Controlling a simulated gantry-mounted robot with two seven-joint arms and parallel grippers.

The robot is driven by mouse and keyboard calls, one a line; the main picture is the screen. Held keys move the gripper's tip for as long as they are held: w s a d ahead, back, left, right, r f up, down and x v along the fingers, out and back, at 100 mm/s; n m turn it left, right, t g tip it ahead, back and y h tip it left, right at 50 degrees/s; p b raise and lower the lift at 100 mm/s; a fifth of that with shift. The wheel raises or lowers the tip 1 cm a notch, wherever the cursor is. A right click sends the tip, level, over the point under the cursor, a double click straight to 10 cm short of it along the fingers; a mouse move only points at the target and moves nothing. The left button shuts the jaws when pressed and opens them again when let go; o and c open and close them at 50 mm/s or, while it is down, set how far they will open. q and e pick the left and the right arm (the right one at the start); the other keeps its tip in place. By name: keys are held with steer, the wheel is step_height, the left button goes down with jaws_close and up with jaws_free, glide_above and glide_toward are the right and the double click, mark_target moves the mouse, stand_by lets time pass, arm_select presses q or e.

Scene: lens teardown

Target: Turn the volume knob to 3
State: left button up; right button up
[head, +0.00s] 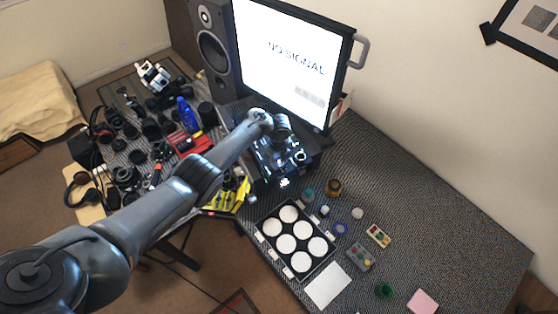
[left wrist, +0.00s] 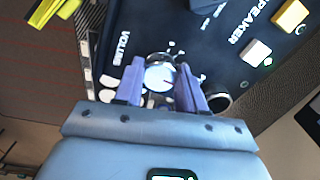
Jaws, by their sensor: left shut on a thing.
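The volume knob (left wrist: 160,73) is a round silver-white dial on a dark control panel (left wrist: 215,55), beside the printed word VOLUME in the left wrist view. My left gripper (left wrist: 160,82) is shut on the knob, with one purple-grey finger on each side. Small white marks ring the knob; I cannot read them or tell the number it points to. In the head view the left gripper (head: 284,138) reaches down to the dark device (head: 262,168) below the monitor, and hides part of it. My right gripper is not in view.
A monitor (head: 290,60) showing NO SIGNAL and a speaker (head: 213,48) stand behind. Yellow and white buttons (left wrist: 290,17) sit near the SPEAKER label. A tray of white discs (head: 264,228) lies in front.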

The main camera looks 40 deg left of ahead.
mark_target(279, 162)
arm_select(q)
steer(key=o, duration=1.1)
steer(key=shift+c, duration=0.2)
step_height(279, 162, up, 11)
steer(key=p, duration=0.3)
steer(key=shift+f, duration=0.2)
